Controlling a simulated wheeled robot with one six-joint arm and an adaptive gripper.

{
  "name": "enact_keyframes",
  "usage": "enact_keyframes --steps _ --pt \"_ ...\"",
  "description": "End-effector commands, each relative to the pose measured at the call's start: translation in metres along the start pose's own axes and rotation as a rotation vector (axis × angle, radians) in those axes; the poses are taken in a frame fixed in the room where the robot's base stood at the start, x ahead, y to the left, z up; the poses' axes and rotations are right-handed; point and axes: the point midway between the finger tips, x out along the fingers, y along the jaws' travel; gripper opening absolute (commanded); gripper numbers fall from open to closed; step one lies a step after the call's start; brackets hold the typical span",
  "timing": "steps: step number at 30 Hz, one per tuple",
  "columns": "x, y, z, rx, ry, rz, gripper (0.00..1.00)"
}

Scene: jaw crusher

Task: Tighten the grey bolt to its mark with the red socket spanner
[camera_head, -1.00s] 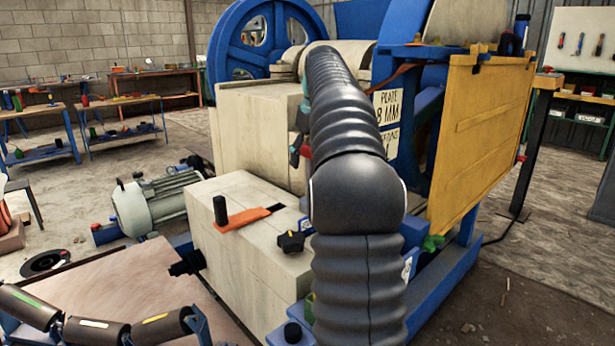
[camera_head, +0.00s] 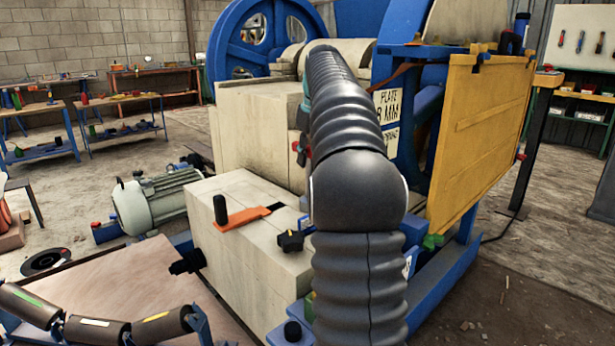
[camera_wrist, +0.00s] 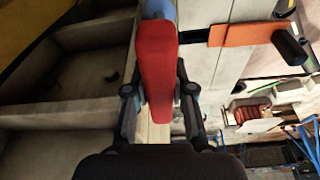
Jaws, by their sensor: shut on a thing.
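The red socket spanner (camera_wrist: 156,65) shows in the wrist view as a long red bar running up the middle of the picture. My gripper (camera_wrist: 158,91) is shut on it, one finger on each side. A rounded blue-grey piece (camera_wrist: 158,9) shows at the spanner's far end; I cannot tell whether it is part of the spanner or of something beyond. The grey bolt and its mark cannot be made out in either view. In the head view my dark ribbed arm hides most of the gripper and the place where it works.
The crusher's pale block (camera_head: 250,262) carries an orange lever (camera_head: 240,218) with a black handle (camera_head: 220,209) and a black knob (camera_head: 290,241). A yellow panel (camera_head: 480,140) stands to the right. Rollers (camera_head: 95,331) lie at lower left. Open floor lies at far right.

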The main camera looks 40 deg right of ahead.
Motion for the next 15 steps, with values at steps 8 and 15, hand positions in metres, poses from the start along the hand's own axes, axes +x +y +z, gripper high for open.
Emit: enact_keyframes --steps 8,15 --pt "-0.0021 -0.0008 -0.0004 0.127 0.000 0.033 0.00" --pt "-0.0017 -0.0004 -0.0002 0.271 -0.001 0.069 0.00"
